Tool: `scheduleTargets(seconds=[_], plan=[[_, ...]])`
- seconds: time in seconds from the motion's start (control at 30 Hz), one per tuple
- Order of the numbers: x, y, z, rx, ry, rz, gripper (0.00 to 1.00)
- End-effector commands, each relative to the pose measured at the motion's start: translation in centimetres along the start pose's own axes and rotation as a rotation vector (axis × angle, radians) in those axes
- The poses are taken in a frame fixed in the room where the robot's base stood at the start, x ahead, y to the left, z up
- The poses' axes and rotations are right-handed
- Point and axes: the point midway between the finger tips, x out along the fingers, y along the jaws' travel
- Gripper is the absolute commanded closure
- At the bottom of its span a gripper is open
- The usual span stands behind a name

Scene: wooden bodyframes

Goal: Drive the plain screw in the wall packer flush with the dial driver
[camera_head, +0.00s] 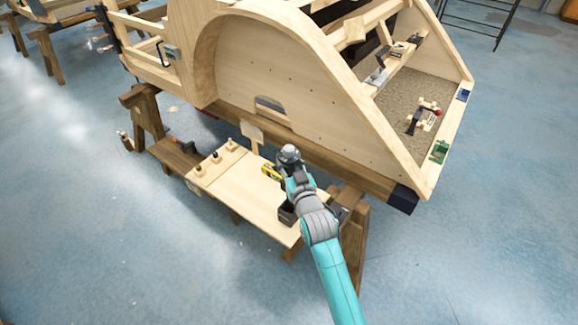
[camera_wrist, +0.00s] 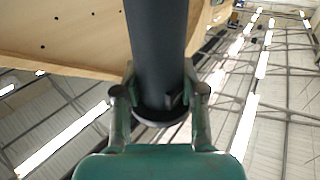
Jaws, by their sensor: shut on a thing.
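My gripper (camera_head: 289,154) is over the low bench, in front of the curved wooden wall. In the wrist view my gripper (camera_wrist: 160,97) is shut on a thick dark grey cylinder (camera_wrist: 157,45), which looks like the dial driver; its working end is out of view. I cannot tell for sure which piece is the wall packer. The plain screw is too small to make out.
The low bench (camera_head: 225,185) carries several small dark-topped items, a yellow and black item (camera_head: 270,171) and a dark open box (camera_head: 287,214) close to my arm. A small upright board (camera_head: 252,132) stands at its back edge. Blue floor in front is clear.

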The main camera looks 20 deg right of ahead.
Motion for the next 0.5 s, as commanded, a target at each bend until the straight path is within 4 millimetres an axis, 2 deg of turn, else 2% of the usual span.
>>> scheduleTargets(seconds=[0.5], plan=[[0.0,0.0,-3.5,0.0,0.006,0.0,1.0]])
